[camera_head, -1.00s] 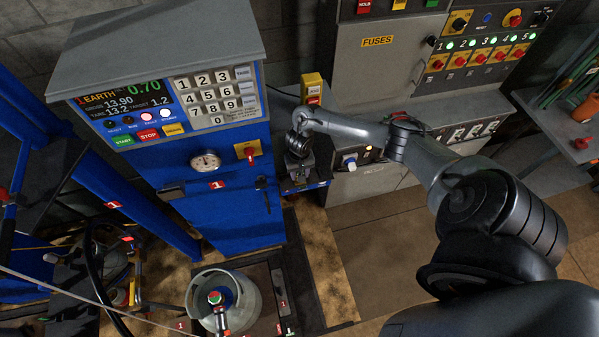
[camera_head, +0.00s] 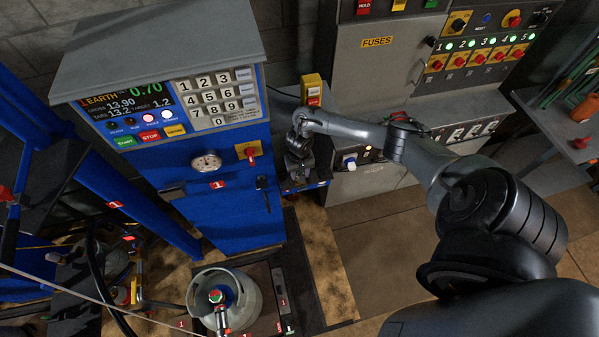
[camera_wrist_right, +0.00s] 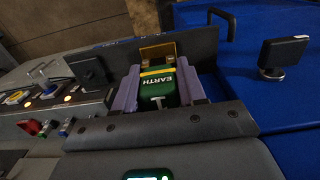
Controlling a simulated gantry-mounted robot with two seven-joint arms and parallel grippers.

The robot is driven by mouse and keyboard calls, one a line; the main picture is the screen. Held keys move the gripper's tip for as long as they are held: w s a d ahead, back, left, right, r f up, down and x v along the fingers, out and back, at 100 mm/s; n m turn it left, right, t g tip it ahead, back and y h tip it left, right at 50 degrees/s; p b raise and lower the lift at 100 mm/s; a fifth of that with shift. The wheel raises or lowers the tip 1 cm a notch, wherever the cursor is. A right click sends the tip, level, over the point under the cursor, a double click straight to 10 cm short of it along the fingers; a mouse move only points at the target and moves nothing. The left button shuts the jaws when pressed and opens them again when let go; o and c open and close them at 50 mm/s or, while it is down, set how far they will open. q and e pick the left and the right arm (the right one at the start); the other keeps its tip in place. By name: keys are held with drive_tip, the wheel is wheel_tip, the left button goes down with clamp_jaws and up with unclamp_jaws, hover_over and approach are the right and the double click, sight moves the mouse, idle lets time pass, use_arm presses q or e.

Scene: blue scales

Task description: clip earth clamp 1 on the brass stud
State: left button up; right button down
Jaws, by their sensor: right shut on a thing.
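My right gripper (camera_head: 298,168) is low in front of the gap between the blue scale cabinet and the grey fuse cabinet. In the right wrist view its two purple-grey fingers (camera_wrist_right: 158,92) are shut on the green earth clamp (camera_wrist_right: 162,88), which has a yellow band and the word EARTH. A brass-coloured plate (camera_wrist_right: 157,50) stands just beyond the clamp. I cannot make out the brass stud, or whether the clamp touches the plate. In the head view the gripper hides the clamp. My left gripper is not in view.
The blue scale cabinet (camera_head: 228,205) with keypad stands left of the gripper, and the grey fuse cabinet (camera_head: 385,65) right. A yellow box (camera_head: 311,90) is behind the wrist. A grey gas cylinder (camera_head: 240,298) stands below on the platform. Floor at right is clear.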

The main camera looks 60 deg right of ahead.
idle(0.3)
drive_tip(key=shift+p, duration=0.5)
drive_tip(key=shift+p, duration=0.45)
idle(0.6)
drive_tip(key=shift+f, duration=0.2)
idle(0.4)
drive_tip(key=shift+f+b, duration=0.3)
drive_tip(key=shift+f, duration=0.1)
drive_tip(key=c, duration=0.6)
unclamp_jaws()
drive_tip(key=shift+o, duration=0.2)
